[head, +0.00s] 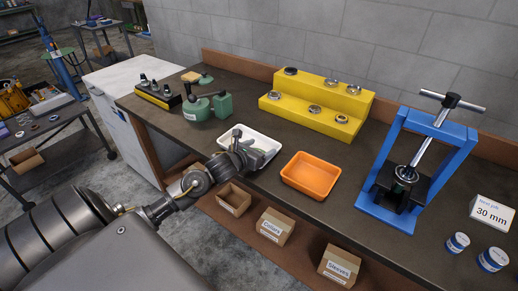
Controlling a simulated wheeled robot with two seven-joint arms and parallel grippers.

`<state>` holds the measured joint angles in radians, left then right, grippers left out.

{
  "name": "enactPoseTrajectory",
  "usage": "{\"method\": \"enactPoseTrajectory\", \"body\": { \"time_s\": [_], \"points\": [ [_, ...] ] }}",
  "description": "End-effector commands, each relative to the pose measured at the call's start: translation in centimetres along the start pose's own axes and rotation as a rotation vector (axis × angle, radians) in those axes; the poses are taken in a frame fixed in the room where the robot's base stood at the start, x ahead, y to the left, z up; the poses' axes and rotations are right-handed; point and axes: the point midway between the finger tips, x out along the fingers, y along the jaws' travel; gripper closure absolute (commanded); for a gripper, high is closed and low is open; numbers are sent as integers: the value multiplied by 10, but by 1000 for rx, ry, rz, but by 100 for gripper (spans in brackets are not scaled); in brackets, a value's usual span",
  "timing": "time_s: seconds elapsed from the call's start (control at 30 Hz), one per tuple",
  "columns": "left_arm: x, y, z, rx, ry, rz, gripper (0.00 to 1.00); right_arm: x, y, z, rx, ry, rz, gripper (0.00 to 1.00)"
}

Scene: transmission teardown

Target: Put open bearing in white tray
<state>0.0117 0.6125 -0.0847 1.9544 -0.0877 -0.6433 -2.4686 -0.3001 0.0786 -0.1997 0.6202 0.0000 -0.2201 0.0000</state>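The white tray (266,141) sits on the dark workbench, left of the orange tray. My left gripper (252,157) is over the white tray and covers much of its inside. Its fingers are small and dark here, so I cannot tell whether they are open or hold anything. Several ring-shaped bearings (315,109) sit on the two steps of the yellow stand (319,88) at the back. I cannot tell which one is the open bearing. My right gripper is out of view.
An empty orange tray (311,175) is right of the white tray. A blue press (448,137) stands further right, near blue-lidded jars (458,242) and a "30 mm" card (490,212). A green tool (198,108) stands at left. Cardboard boxes (275,226) are below the bench's front edge.

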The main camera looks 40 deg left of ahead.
Motion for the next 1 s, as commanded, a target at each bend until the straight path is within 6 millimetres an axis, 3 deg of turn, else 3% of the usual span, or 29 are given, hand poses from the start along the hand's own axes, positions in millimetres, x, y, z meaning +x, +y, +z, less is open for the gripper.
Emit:
{"method": "enactPoseTrajectory", "body": {
  "time_s": [0.03, 0.07, 0.5, 0.73, 0.8, 1.0],
  "points": [
    [0, -3, -9, 6, 18, -6, 17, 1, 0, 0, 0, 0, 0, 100],
    [0, -3, -9, 7, 19, -6, 14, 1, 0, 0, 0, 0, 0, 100],
    [0, -4, -12, 9, 27, -7, 14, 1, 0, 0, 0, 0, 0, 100],
    [-6, -4, 6, 8, 26, -6, 14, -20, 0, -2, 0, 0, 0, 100],
    [-19, -2, -3, 11, 25, -5, 14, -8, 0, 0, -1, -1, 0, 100],
    [-66, -3, 1, 10, 18, -7, 14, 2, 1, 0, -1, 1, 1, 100]
  ]
}}
